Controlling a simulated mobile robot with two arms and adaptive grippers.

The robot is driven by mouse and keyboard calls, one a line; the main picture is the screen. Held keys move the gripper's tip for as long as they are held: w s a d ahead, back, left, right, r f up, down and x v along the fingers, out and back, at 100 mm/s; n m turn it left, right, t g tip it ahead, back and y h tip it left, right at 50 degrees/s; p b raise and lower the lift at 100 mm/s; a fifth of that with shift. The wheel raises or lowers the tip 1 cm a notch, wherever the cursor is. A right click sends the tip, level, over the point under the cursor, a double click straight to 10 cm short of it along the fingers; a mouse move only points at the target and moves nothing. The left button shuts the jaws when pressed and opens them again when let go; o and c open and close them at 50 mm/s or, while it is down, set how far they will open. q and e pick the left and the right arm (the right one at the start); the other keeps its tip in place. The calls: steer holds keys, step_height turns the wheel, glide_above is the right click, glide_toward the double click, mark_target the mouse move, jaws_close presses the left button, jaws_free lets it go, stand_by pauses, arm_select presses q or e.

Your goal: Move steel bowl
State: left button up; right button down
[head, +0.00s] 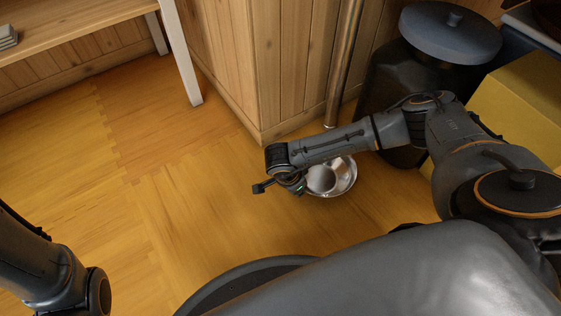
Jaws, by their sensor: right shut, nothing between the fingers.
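The steel bowl (347,183) stands on the wooden floor near the corner of the wood-panelled wall. A shiny, rounded metal shape shows inside it; I cannot tell whether this is a separate thing or the bowl's own inner surface. My right arm reaches across from the right and hides the bowl's far and left parts. My right gripper (262,187) is shut and empty, just left of the bowl, pointing left. I cannot tell whether it touches the rim. My left arm shows at the lower left, but its gripper is out of the picture.
A wood-panelled wall corner (262,135) and a metal pipe (343,65) stand behind the bowl. A dark jar with a blue-grey lid (450,35) and a yellow box (515,100) are at the right. A shelf with a white leg (181,55) is upper left. The floor (170,190) at left is clear.

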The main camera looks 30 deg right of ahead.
steer(key=p, duration=0.1)
glide_above(315, 187)
steer(key=shift+a+r, duration=0.1)
steer(key=shift+a, duration=0.15)
steer(key=shift+d, duration=0.35)
